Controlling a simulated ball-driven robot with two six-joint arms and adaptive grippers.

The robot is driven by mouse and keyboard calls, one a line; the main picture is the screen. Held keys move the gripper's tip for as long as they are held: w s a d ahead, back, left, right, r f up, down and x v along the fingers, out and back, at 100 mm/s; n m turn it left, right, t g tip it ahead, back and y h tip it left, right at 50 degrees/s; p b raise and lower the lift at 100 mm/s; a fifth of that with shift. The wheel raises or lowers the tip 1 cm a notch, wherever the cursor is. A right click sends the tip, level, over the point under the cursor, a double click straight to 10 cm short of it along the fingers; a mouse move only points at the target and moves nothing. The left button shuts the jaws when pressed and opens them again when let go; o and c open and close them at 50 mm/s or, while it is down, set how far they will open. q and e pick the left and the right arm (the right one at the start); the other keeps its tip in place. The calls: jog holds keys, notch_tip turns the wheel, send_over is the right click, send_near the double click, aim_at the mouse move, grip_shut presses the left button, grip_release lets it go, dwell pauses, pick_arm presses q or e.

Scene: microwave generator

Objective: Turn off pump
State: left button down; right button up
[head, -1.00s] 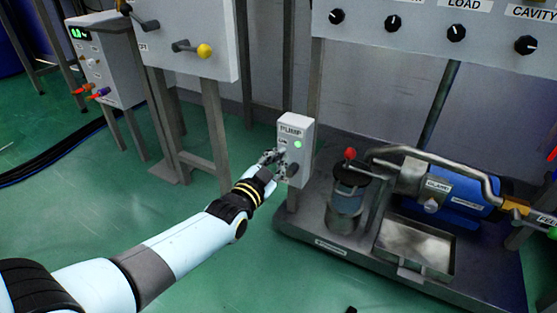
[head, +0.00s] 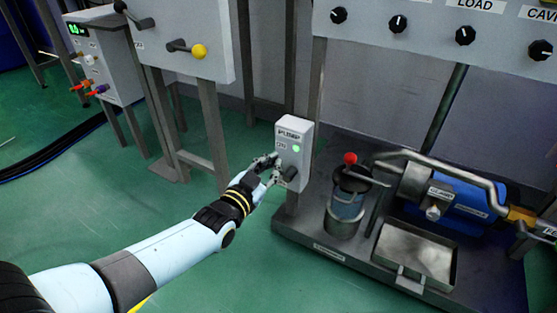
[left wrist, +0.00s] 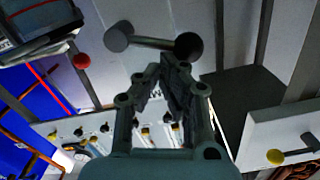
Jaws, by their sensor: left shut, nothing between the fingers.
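The white pump box (head: 292,148), labelled PUMP, stands on a post at the front left corner of the pump platform. Its green light (head: 296,148) is lit. A dark handle (head: 290,173) sits low on its face. In the left wrist view, a lever with a dark round knob (left wrist: 188,45) crosses a pale surface just beyond the fingertips; it appears to be this handle. My left gripper (head: 272,167) is shut and empty at the box's left side, close to the handle. I cannot tell whether it touches. It also shows in the left wrist view (left wrist: 165,70). My right gripper is out of view.
The platform bears a blue motor pump (head: 462,198), a canister with a red ball (head: 350,158) and a metal tray (head: 418,252). A panel with a yellow-knobbed lever (head: 199,51) stands left of the box. Green floor lies clear in front.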

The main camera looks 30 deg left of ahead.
pick_arm(q)
jog(key=shift+a+f+n, duration=0.3)
jog(key=shift+n, duration=0.3)
jog(key=shift+a+f+n, duration=0.15)
jog(key=shift+f+n, duration=0.05)
jog(key=shift+n, duration=0.3)
jog(key=shift+a+f+n+h+b, duration=0.25)
jog(key=shift+f+n, duration=0.2)
jog(key=shift+n, duration=0.25)
jog(key=shift+a+f+n+b, duration=0.2)
jog(key=shift+f+n+b, duration=0.2)
jog(key=shift+n, duration=0.3)
jog(key=shift+a+f+n+h+b, duration=0.15)
jog(key=shift+a+f+n+b, duration=0.1)
jog(key=shift+f+n, duration=0.35)
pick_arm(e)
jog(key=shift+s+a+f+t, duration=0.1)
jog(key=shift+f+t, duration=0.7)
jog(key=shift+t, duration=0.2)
pick_arm(q)
jog(key=shift+s+a+f, duration=0.1)
jog(key=shift+a+f, duration=0.05)
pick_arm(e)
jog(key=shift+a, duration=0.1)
